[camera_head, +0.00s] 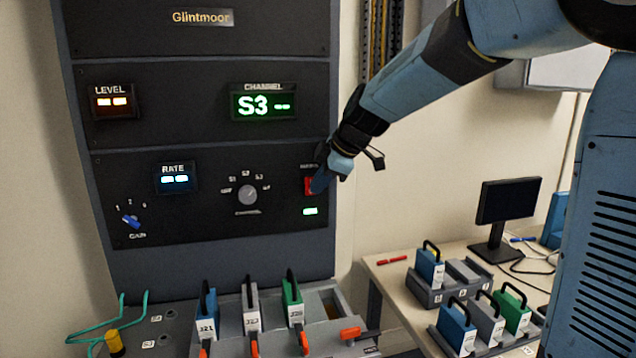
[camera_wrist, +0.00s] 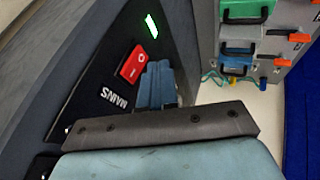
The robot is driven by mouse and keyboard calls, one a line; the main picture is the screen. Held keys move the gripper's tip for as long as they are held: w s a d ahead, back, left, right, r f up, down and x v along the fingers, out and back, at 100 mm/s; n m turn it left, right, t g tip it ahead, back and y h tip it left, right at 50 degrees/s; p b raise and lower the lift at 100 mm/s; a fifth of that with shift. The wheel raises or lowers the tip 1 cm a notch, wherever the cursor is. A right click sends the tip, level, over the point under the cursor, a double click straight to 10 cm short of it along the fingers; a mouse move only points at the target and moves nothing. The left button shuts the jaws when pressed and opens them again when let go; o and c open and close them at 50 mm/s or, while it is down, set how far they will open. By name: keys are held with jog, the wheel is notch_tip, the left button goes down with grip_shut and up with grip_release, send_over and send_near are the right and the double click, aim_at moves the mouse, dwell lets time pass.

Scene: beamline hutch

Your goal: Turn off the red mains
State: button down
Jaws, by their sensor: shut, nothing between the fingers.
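The red mains switch (camera_head: 308,184) is at the right side of the lower black panel. In the wrist view the red switch (camera_wrist: 133,64) shows beside the white word MAINS. My blue fingers (camera_wrist: 157,85) are shut and empty, close beside the switch; I cannot tell whether they touch it. A green lamp (camera_head: 310,211) below the switch is lit, and it also shows in the wrist view (camera_wrist: 151,25).
The panel has a lit CHANNEL display (camera_head: 264,102) reading S3, LEVEL (camera_head: 113,101) and RATE (camera_head: 175,178) displays, a grey channel knob (camera_head: 247,195) and a blue GAIN knob (camera_head: 131,221). Handled modules (camera_head: 250,312) stand below. A table with a monitor (camera_head: 508,201) is at right.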

jog(key=s+v, duration=0.1)
jog(key=v, duration=0.9)
jog(key=shift+d, duration=0.2)
jog(key=shift+s+r, duration=0.1)
jog(key=shift+s+a+f, duration=0.15)
jog(key=shift+s+f, duration=0.1)
jog(key=shift+f, duration=0.4)
jog(key=shift+f, duration=0.1)
jog(key=w+a+f, duration=0.5)
jog(key=w+f, duration=0.2)
jog(key=f, duration=0.1)
jog(key=shift+w+a+f, duration=0.2)
jog(key=shift+a+f, duration=0.05)
